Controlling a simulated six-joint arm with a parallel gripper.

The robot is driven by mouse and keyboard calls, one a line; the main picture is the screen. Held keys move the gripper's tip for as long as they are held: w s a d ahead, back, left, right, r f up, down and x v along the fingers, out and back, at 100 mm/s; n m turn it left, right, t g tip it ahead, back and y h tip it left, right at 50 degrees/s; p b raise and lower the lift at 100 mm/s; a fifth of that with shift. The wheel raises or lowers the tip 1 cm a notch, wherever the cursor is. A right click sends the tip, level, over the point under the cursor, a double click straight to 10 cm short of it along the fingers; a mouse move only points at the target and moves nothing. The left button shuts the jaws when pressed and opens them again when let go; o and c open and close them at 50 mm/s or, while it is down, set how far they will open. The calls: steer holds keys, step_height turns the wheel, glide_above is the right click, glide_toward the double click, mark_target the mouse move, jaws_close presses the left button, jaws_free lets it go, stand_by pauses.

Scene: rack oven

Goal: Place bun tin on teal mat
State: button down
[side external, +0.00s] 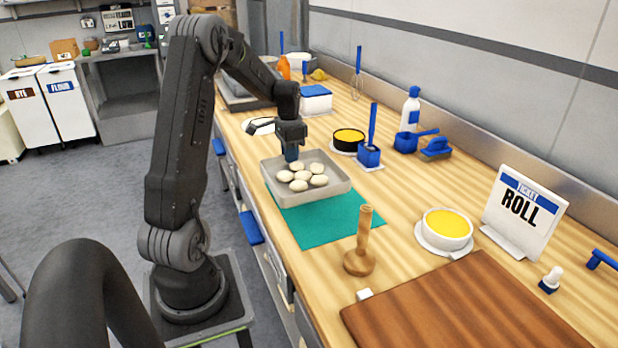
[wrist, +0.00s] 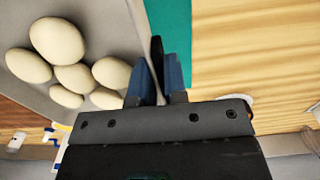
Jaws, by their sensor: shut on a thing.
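The bun tin (side external: 335,187) is a grey rectangular tray with several pale buns (side external: 300,178) in it. It is over the far part of the teal mat (side external: 325,220); I cannot tell whether it touches the mat. My gripper (side external: 291,155) is at the tin's far-left wall and shut on it. In the wrist view, the blue fingers (wrist: 158,78) close on the wall of the tin (wrist: 108,20), with the buns (wrist: 72,70) on the left and the teal mat (wrist: 172,25) on the right. The contact itself is partly hidden.
A wooden pestle-like tool (side external: 361,245) stands close in front of the mat. A brown board (side external: 470,310), a bowl of yellow filling (side external: 447,228) and a ROLL sign (side external: 523,212) are nearer right. A blue container (side external: 369,155) and black tin (side external: 349,139) stand behind.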

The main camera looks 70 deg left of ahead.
mark_target(307, 162)
steer(key=w+f, duration=0.1)
steer(key=w+d+f, duration=0.1)
steer(key=w, duration=0.2)
steer(key=shift+w+d+f, duration=0.25)
steer(key=shift+d+f, duration=0.05)
steer(key=shift+f, duration=2.1)
steer(key=c, duration=1.2)
jaws_free()
steer(key=shift+f, duration=0.1)
steer(key=shift+o, duration=0.2)
